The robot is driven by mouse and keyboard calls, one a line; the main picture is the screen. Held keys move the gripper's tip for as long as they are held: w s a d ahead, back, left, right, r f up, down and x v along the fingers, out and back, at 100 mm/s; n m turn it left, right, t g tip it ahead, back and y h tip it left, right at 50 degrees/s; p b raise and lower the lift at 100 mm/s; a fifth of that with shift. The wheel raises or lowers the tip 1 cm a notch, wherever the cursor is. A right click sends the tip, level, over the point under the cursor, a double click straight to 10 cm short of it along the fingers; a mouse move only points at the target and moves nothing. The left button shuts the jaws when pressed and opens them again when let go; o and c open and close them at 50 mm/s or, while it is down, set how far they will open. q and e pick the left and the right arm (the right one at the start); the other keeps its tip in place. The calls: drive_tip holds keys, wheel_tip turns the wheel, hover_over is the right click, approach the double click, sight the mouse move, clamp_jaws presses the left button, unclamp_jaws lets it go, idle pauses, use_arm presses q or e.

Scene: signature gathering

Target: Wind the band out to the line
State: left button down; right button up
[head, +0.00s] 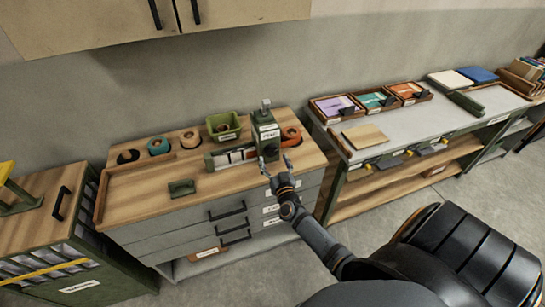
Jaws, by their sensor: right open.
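A green upright device (264,127) with a small label stands at the right of the wooden worktop. A low green track (216,162) runs left from its foot, with a pale strip (237,156) along it; I take this to be the band, but it is small. I cannot make out a line on the track. My right gripper (274,164) is open just in front of the device's foot, its fingers pointing up at it. I cannot tell whether a finger touches it. My left gripper is out of view.
Teal (158,145), tan (189,138) and orange (290,136) rolls and a green bin (223,126) sit along the worktop's back. A small green block (182,188) lies in front. The worktop's left front (135,205) is clear. A grey bench (440,118) with trays stands right.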

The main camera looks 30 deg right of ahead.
sight(271, 151)
drive_tip(key=shift+w+d, duration=0.25)
drive_tip(key=shift+w, duration=0.45)
drive_tip(key=shift+w+d+f, duration=0.1)
drive_tip(key=shift+w+d, duration=0.25)
drive_tip(key=shift+w, duration=0.15)
drive_tip(key=shift+c, duration=0.2)
drive_tip(key=c, duration=1.1)
drive_tip(key=shift+r+m+p, duration=0.25)
drive_tip(key=shift+m+p, duration=0.1)
drive_tip(key=shift+m, duration=0.15)
drive_tip(key=shift+c, duration=0.2)
drive_tip(key=shift+m+p, duration=0.3)
drive_tip(key=shift+m, duration=0.3)
drive_tip(key=shift+f+m, duration=0.1)
drive_tip(key=shift+m, duration=0.8)
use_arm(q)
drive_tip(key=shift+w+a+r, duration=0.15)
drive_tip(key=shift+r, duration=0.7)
